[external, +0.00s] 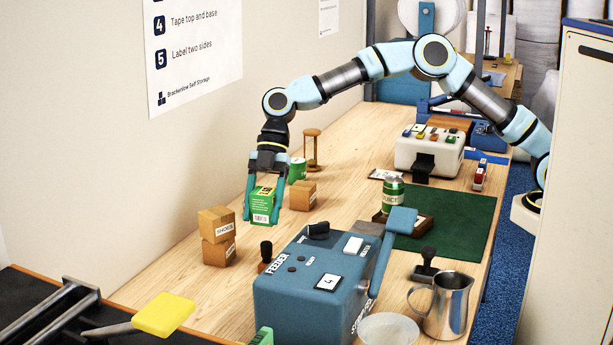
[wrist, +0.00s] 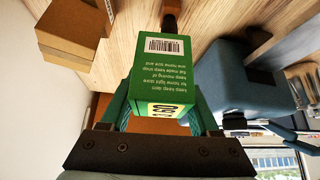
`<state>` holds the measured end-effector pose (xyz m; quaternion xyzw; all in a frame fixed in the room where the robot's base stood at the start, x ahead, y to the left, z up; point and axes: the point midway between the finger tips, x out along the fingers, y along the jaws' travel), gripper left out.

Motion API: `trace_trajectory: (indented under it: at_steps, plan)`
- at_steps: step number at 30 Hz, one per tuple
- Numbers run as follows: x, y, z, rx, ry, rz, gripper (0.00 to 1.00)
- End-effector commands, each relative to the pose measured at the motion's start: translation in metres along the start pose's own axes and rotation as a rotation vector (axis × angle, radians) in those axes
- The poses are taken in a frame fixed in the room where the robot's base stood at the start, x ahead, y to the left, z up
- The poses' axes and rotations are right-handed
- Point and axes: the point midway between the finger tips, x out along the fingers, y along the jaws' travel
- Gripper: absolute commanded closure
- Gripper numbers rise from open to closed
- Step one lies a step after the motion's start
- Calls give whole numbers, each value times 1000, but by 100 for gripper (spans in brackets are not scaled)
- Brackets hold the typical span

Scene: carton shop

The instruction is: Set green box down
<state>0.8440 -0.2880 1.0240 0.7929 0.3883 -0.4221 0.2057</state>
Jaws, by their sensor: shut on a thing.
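The green box (external: 264,205) is a small carton with a white barcode label and a yellow patch. My gripper (external: 265,212) is shut on it, one teal finger on each side. In the external view the box hangs over the wooden table, to the right of two stacked brown boxes; I cannot tell whether its bottom touches the table. In the wrist view the green box (wrist: 163,75) fills the middle between the fingers, and its barcode face and printed text show. The finger pads are partly hidden behind the box.
A dark stamp (external: 265,256) and a blue machine (external: 318,285) are in front. Bare wood (external: 330,215) lies to the right.

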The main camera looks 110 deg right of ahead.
Motion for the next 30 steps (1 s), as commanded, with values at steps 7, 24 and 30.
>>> trace_trajectory:
  at_steps: [7,24,30]
  plan:
    - [-70,-36,97,55,-3,40,98]
    - [-89,-99,188,105,-20,64,98]
    - [-64,-97,206,104,-21,68,98]
